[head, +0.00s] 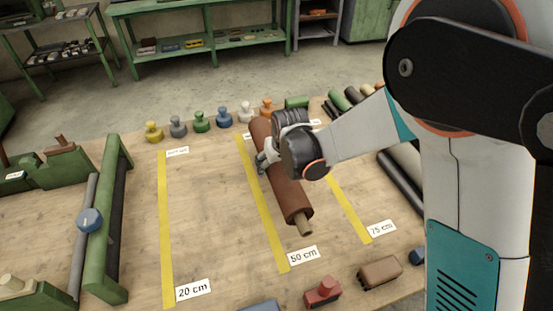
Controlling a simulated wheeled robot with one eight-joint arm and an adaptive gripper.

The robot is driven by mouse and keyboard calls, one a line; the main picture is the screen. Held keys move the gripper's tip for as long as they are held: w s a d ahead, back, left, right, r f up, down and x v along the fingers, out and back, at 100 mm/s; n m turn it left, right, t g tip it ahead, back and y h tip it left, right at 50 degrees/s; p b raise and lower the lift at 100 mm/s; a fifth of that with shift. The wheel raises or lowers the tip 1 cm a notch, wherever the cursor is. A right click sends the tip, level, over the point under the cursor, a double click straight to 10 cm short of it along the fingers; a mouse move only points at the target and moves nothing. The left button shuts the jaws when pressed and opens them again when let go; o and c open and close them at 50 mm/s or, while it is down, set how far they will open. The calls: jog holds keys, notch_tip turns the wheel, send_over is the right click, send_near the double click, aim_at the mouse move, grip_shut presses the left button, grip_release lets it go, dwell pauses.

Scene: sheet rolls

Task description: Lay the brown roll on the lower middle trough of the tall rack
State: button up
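The brown roll (291,196) is a thick cylinder with a thinner tan core end showing at its near end. It lies slantwise in the middle of the picture, over or beside the 50 cm tape line. My gripper (268,158) is at the roll's upper middle, with one pale finger along its left side. The other finger is hidden behind my wrist, so I cannot tell whether it grips the roll or whether the roll is clear of the table. A green frame (110,217) with a dark bar and a blue knob stands at the left. I cannot identify the tall rack for certain.
The wooden table (215,190) has yellow tape lines and is clear between the 20 and 50 cm marks. Several coloured knobbed pieces (202,121) stand along its far side. Rolls (352,96) lie at the right, partly behind my arm. Small blocks (322,291) sit at the near edge.

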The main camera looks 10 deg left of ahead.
jog(key=shift+f+b, duration=0.75)
jog(key=shift+f, duration=1.45)
jog(key=o, duration=2.1)
jog(key=shift+r, duration=0.1)
